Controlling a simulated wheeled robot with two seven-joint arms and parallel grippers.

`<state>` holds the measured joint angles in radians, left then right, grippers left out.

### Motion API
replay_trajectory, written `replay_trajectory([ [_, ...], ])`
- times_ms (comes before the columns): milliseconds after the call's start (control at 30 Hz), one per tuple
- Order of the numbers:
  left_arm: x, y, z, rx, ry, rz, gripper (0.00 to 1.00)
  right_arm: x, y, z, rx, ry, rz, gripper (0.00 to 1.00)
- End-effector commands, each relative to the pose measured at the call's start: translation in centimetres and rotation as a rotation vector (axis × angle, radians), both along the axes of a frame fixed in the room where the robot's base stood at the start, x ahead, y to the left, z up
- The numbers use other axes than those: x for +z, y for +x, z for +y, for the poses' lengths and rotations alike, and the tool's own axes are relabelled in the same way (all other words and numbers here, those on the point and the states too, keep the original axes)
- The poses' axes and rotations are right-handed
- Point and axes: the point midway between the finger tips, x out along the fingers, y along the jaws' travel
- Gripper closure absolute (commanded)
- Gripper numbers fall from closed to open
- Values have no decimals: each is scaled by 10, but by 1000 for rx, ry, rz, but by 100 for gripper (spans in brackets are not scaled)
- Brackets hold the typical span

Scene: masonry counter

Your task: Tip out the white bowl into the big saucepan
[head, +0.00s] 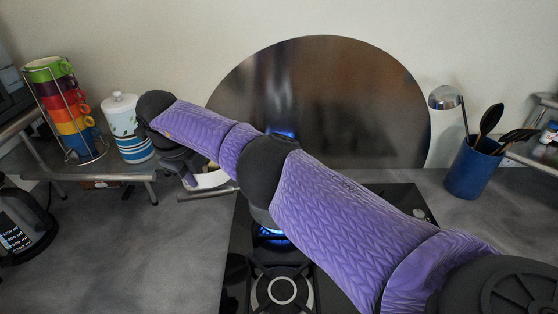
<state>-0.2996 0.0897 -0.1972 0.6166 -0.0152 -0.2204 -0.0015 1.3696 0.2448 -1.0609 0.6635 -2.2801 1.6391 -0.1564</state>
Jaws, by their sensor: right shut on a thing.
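My right arm reaches across the view from the lower right to the upper left. Its dark gripper (189,178) is at the left end, shut on the white bowl (211,180), of which only a small part shows beside the forearm. The bowl's contents cannot be seen. A grey metal handle (208,192) sticks out to the left just below the bowl. It looks like the big saucepan's handle; the pan's body is hidden behind my arm. My left gripper is not in view.
A black gas hob (236,275) has a lit blue flame (270,233) under my arm. A cup rack (100,148) and white canister (119,115) stand on the left shelf. A blue utensil pot (472,170) stands right.

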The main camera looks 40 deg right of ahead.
Motion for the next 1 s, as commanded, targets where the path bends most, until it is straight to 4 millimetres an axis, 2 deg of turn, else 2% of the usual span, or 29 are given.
replay_trajectory([
  [233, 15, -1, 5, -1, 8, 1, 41, 5, -2, -5, 1, 42, -18, 100],
  [533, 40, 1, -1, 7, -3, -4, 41, 8, -8, -18, 0, 167, -80, 100],
  [700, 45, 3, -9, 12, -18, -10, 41, 7, -12, -26, -1, 245, -116, 100],
  [1000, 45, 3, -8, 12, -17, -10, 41, 5, -18, -38, 2, 348, -162, 100],
])
